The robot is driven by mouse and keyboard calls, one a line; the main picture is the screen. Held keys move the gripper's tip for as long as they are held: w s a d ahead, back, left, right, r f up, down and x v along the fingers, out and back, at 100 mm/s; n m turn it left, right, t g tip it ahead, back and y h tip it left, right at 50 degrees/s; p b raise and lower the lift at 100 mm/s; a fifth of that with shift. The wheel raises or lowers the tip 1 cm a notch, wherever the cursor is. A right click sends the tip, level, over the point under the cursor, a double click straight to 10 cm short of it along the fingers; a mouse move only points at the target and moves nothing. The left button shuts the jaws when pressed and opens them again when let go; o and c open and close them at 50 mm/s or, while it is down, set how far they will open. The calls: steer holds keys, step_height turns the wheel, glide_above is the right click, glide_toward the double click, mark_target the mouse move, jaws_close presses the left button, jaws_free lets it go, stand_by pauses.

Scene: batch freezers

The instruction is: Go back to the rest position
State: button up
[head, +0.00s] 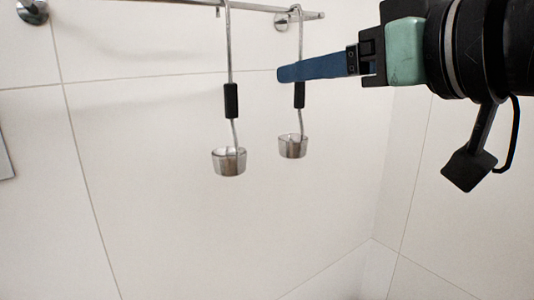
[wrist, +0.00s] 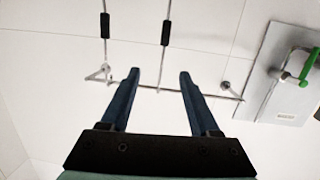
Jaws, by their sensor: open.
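My gripper (head: 281,74) is in the upper right of the head view, its blue fingers pointing left. The left ladle (head: 229,161) hangs to the left of the fingertip.
Both ladles hang from a metal rail (head: 262,8) on a white tiled wall (head: 200,240). In the wrist view a grey panel (wrist: 262,85) with a green-handled valve (wrist: 309,66) is at the right. The wall area below the ladles is clear.

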steer(key=w+a+r+m+t, duration=0.1)
steer(key=w+a+t, duration=0.2)
steer(key=a+t, duration=0.2)
steer(key=s+a+r+m+t+h, duration=0.1)
steer(key=s+r+m+t+h, duration=0.1)
steer(key=s+m+t+h, duration=0.3)
steer(key=s+t+h, duration=0.3)
steer(key=s, duration=0.4)
steer(key=shift+m+t+b, duration=0.3)
steer(key=shift+m+b, duration=0.05)
steer(key=shift+m, duration=0.05)
steer(key=shift+a+r, duration=0.1)
steer(key=shift+c, duration=1)
